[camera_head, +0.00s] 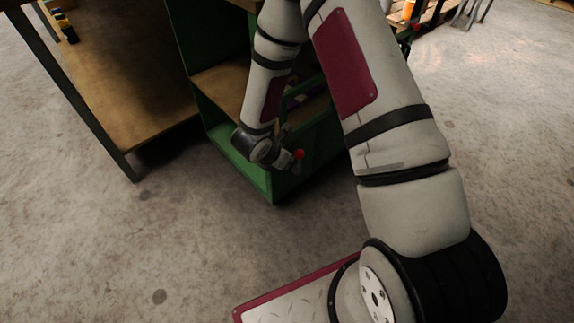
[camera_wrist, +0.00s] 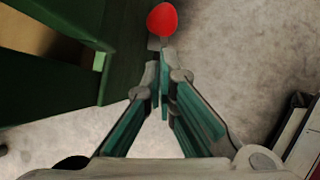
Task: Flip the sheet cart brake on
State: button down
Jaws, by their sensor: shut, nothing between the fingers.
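The sheet cart is a green metal frame with a wooden shelf, and its lower rail (camera_head: 243,170) shows in the head view. The brake is a short lever with a red ball knob (camera_head: 299,154) low at the cart's corner. In the wrist view the red knob (camera_wrist: 162,19) is at the top centre, on a grey stem beside the green cart post (camera_wrist: 125,55). My gripper (camera_wrist: 162,68) is shut and empty, its fingertips close below the stem. I cannot tell whether they touch it. In the head view my wrist largely hides the fingers.
A wooden-topped bench (camera_head: 110,75) with dark metal legs stands left of the cart, with small coloured items at its far end. The grey concrete floor (camera_head: 120,250) in front of the cart is clear. A stool's legs (camera_head: 473,14) show at the upper right.

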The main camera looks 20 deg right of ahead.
jog(key=p+v, duration=0.4)
jog(key=v, duration=0.6)
jog(key=shift+s+a+r, duration=0.2)
jog(key=shift+r, duration=0.05)
